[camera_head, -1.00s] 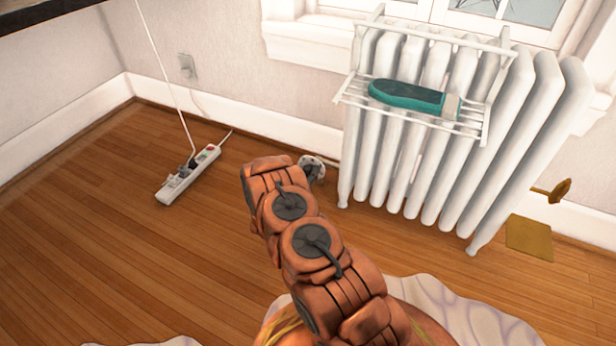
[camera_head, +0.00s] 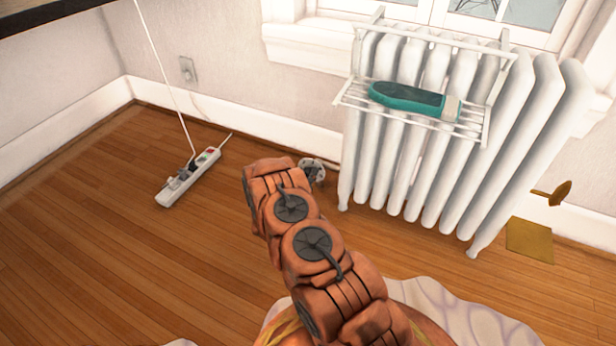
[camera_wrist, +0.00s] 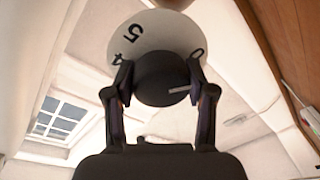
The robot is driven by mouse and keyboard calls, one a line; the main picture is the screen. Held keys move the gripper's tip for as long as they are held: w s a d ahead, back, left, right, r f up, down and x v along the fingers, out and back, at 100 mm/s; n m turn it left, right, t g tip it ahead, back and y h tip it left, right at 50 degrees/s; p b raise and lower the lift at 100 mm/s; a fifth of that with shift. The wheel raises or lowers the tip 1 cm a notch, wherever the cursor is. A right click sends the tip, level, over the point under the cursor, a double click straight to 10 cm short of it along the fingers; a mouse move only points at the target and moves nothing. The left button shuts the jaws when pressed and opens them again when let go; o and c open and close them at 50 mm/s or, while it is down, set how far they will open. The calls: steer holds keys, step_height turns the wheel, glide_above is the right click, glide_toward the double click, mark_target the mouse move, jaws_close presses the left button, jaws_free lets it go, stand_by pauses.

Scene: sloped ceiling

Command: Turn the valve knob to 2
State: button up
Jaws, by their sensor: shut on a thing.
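In the wrist view, the valve knob (camera_wrist: 160,78) is a dark round cap in front of a pale dial disc (camera_wrist: 155,35). The numbers 5, 4 and 0 show on the disc; I cannot see a 2. A light pointer line on the knob lies toward the right finger, below the 0. My gripper (camera_wrist: 160,80) has one finger on each side of the knob and is shut on it. In the head view, the grey parts at the arm's far end (camera_head: 312,170), left of the radiator (camera_head: 430,150), are small and partly hidden by my arm.
A power strip (camera_head: 190,178) with a cord lies on the floor at left. A brass plate (camera_head: 530,240) lies at right. Wooden floor at left is open.

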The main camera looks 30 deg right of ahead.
steer(key=shift+r+m+p, duration=0.1)
steer(key=shift+m+p, duration=0.3)
steer(key=m+p, duration=0.2)
steer(key=m, duration=0.1)
steer(key=shift+a, duration=0.1)
steer(key=m, duration=0.2)
steer(key=shift+m+h, duration=0.4)
steer(key=m, duration=0.3)
steer(key=shift+p, duration=0.4)
steer(key=m+h, duration=0.1)
steer(key=m, duration=0.5)
steer(key=shift+w+g+p, duration=0.1)
steer(key=shift+g+p, duration=0.2)
steer(key=shift+m+g+h+p, duration=0.35)
steer(key=shift+m+p, duration=0.55)
steer(key=shift+m, duration=2)
steer(key=shift+f, duration=0.2)
steer(key=o, duration=1.2)
steer(key=shift+c, duration=0.2)
